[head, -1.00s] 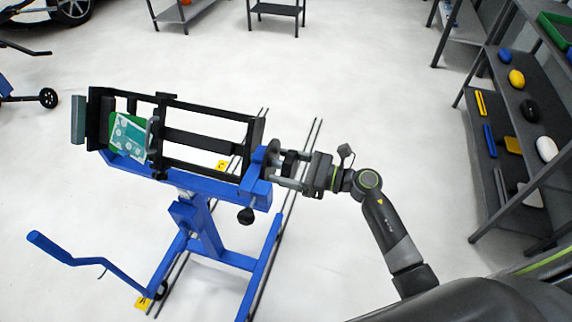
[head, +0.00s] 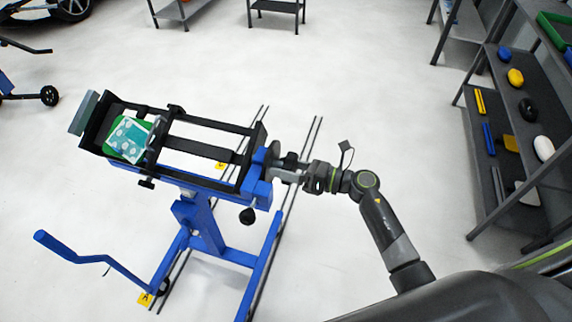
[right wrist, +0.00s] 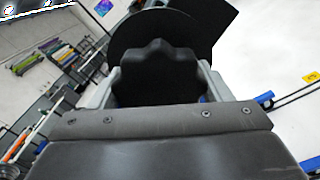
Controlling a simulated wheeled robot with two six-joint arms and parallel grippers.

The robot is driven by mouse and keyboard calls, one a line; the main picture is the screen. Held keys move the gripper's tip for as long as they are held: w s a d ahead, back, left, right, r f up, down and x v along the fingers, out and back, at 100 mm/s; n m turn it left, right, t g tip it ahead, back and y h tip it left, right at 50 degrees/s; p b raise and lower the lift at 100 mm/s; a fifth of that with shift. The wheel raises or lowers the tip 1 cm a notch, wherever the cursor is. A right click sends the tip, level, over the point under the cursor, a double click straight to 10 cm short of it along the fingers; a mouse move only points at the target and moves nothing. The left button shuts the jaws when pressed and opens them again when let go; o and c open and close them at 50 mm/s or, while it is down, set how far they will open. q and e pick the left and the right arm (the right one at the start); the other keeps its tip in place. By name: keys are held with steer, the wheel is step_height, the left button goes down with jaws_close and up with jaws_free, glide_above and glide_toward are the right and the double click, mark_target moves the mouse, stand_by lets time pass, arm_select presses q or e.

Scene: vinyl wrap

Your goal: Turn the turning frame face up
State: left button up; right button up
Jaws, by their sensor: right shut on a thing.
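The black turning frame (head: 205,131) sits on a blue stand (head: 207,228) in the head view. It is tilted about its long axis, its open side partly facing up. A green and teal patterned piece (head: 128,139) lies in its left end. My right gripper (head: 283,171) is at the frame's right end, shut on a dark lobed knob (right wrist: 158,75) in front of a round black disc (right wrist: 155,30) in the right wrist view. My left gripper is not in view.
A dark shelf rack (head: 513,130) with yellow, blue, black and white items stands at the right. Floor rails (head: 290,190) run beneath the stand. A blue crank-like handle (head: 70,250) juts out at lower left. The floor around is mostly clear.

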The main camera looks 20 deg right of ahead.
steer(key=shift+r+m+p, duration=0.1)
steer(key=shift+m+p, duration=0.9)
steer(key=shift+m, duration=0.9)
steer(key=shift+m+p, duration=0.3)
steer(key=shift+m, duration=0.4)
steer(key=o, duration=1.4)
steer(key=shift+b+v, duration=2.8)
steer(key=shift+v, duration=5.9)
